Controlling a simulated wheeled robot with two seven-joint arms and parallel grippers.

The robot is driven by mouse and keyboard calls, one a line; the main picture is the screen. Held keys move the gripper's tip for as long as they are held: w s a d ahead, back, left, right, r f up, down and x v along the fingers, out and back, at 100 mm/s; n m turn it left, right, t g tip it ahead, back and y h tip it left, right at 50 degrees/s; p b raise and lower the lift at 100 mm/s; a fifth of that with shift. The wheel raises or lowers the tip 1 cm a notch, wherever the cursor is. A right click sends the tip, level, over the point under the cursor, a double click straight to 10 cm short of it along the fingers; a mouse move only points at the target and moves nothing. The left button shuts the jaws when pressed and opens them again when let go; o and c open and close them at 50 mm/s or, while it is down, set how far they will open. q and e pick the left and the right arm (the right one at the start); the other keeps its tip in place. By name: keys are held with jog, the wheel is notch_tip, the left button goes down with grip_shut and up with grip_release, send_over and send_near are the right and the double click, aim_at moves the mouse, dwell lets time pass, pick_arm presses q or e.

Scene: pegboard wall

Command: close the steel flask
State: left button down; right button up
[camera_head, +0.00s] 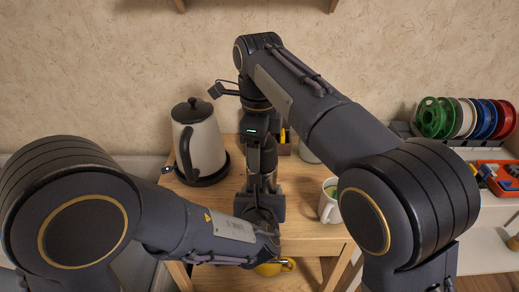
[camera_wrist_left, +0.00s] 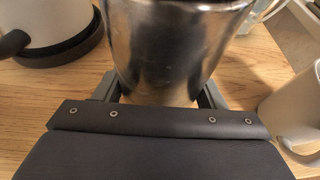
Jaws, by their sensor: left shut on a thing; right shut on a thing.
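The steel flask (camera_wrist_left: 165,42) is shiny metal and upright in the left wrist view, between the two fingers of my left gripper (camera_wrist_left: 158,92), which is shut on its body. In the head view the flask (camera_head: 268,183) is mostly hidden behind the left gripper's dark palm and under the right gripper. My right gripper (camera_head: 262,163) points down from above, directly over the flask's top. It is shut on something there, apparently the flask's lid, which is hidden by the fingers. I cannot tell how the lid sits on the neck.
A cream kettle (camera_head: 198,142) on a dark base stands to the left on the wooden table (camera_head: 222,203). A white mug (camera_head: 328,203) stands to the right. A yellow object (camera_head: 275,267) is below the tabletop. Coloured spools (camera_head: 465,118) and a red bin (camera_head: 498,178) are far right.

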jog(key=m, duration=0.5)
jog(key=shift+w+d+m, duration=0.1)
jog(key=shift+w+m, duration=0.05)
jog(key=shift+m, duration=0.15)
jog(key=m, duration=0.5)
jog(key=shift+w+d, duration=0.1)
jog(key=shift+d, duration=0.05)
jog(key=o, duration=1)
jog(key=shift+c, duration=0.2)
jog(key=shift+r, duration=2.25)
jog(key=shift+c, duration=0.3)
